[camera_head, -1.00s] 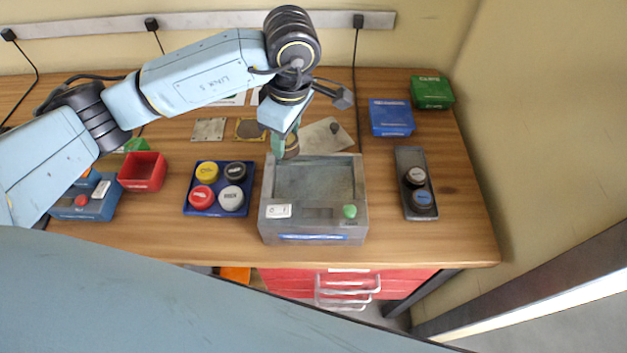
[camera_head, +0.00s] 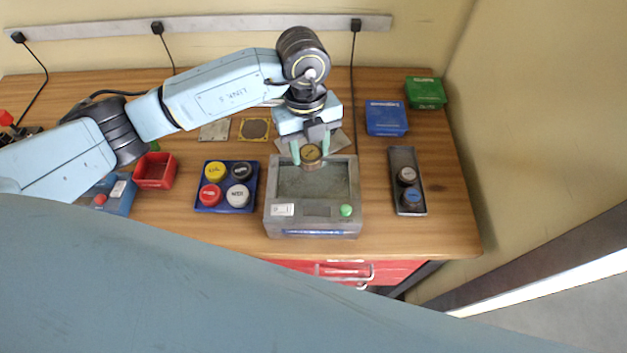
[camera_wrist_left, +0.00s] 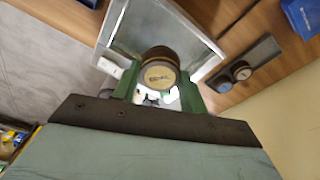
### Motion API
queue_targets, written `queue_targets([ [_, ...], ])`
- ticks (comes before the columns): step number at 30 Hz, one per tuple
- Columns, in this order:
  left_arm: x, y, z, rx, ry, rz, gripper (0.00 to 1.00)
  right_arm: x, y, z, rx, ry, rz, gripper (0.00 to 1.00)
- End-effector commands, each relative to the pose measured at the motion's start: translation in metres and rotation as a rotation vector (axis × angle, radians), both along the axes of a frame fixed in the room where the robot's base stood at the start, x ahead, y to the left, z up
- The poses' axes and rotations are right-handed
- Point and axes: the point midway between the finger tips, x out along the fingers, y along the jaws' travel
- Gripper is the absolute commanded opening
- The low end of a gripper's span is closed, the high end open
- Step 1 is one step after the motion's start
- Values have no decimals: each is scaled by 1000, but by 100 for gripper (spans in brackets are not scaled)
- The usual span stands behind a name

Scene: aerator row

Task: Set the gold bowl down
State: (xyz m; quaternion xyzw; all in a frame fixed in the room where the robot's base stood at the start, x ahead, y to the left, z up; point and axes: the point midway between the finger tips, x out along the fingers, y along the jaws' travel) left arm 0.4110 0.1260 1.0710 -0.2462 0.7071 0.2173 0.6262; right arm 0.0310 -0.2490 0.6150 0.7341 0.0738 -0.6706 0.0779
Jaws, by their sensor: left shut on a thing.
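The gold bowl (camera_head: 311,154) is a small round gold-brown piece with dark lettering on its top face. My left gripper (camera_head: 311,157) is shut on it, with one green finger on each side. It is held over the back part of the grey box-shaped device (camera_head: 272,210), which has a sunken tray, a white switch and a green button. In the left wrist view the gold bowl (camera_wrist_left: 158,76) sits between the fingers, in front of the tray of the device (camera_wrist_left: 122,22). I cannot tell whether its underside touches anything. My right gripper is not in view.
A blue tray (camera_head: 226,207) with yellow, black, red and grey round pieces stands left of the device. A dark tray (camera_head: 406,160) with two round pieces stands right. A red box (camera_head: 154,171), blue box (camera_head: 386,118) and green box (camera_head: 426,92) also stand on the wooden table (camera_head: 452,215).

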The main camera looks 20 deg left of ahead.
Motion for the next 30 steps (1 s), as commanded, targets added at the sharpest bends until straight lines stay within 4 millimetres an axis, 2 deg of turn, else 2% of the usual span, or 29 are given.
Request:
queue_targets([
  [4, -2, -5, 3, 0, 0, 221, 20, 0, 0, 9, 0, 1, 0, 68],
  [10, -4, -7, -3, 1, 3, 353, 20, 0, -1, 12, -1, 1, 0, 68],
  [18, -4, -7, -50, 2, 4, 363, 20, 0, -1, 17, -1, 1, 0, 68],
  [23, -3, -7, -65, 2, 2, 362, 20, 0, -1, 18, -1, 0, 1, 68],
  [30, -3, -8, -96, 2, 2, 361, 20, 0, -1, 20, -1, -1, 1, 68],
])
